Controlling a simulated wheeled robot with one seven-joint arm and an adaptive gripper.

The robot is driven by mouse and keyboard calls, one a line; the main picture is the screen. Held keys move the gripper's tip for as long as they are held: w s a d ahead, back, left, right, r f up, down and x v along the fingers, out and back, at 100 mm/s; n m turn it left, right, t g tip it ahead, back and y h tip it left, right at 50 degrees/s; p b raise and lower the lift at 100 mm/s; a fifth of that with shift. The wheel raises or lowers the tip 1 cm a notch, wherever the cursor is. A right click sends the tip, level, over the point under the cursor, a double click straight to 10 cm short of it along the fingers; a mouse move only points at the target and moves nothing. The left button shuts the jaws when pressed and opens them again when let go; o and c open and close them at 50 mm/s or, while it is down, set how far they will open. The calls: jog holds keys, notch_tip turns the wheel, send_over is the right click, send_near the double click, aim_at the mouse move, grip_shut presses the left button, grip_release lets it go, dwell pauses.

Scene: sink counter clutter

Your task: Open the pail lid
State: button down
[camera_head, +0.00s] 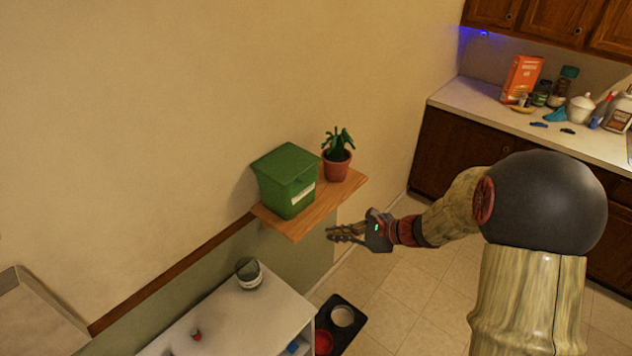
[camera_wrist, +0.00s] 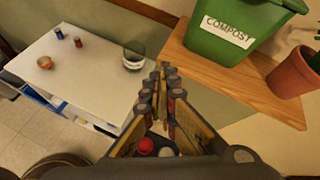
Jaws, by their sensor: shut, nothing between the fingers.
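The pail is a green compost bin (camera_head: 287,190) with a white label, standing upright on a wooden wall shelf (camera_head: 317,213). Its green lid (camera_head: 285,162) lies flat on top and looks closed. In the wrist view the pail (camera_wrist: 228,42) is at the top right with its "COMPOST" label facing me; its top is cut off there. My gripper (camera_head: 330,233) is in front of the shelf's front edge, to the lower right of the pail and apart from it. In the wrist view my gripper's fingers (camera_wrist: 166,72) are together and empty.
A potted plant (camera_head: 337,166) stands right of the pail on the shelf. Below left is a white cabinet (camera_head: 232,319) with a glass (camera_head: 249,273) on it. A dark tray with bowls (camera_head: 342,316) lies on the floor. The counter (camera_head: 480,105) at back right is cluttered.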

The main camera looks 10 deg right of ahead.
jog(key=w+d+r+m+t, duration=0.35)
jog(key=w+r+m, duration=0.2)
jog(key=w, duration=0.25)
jog(key=shift+m+h, duration=0.3)
jog(key=shift+m, duration=0.05)
jog(key=x, duration=1)
jog(key=shift+a+f, duration=0.2)
jog(key=shift+f, duration=0.05)
notch_tip(320, 180, up, 4)
jog(key=shift+s+d+r, duration=0.1)
jog(key=shift+s+d, duration=0.1)
jog(key=shift+p, duration=0.35)
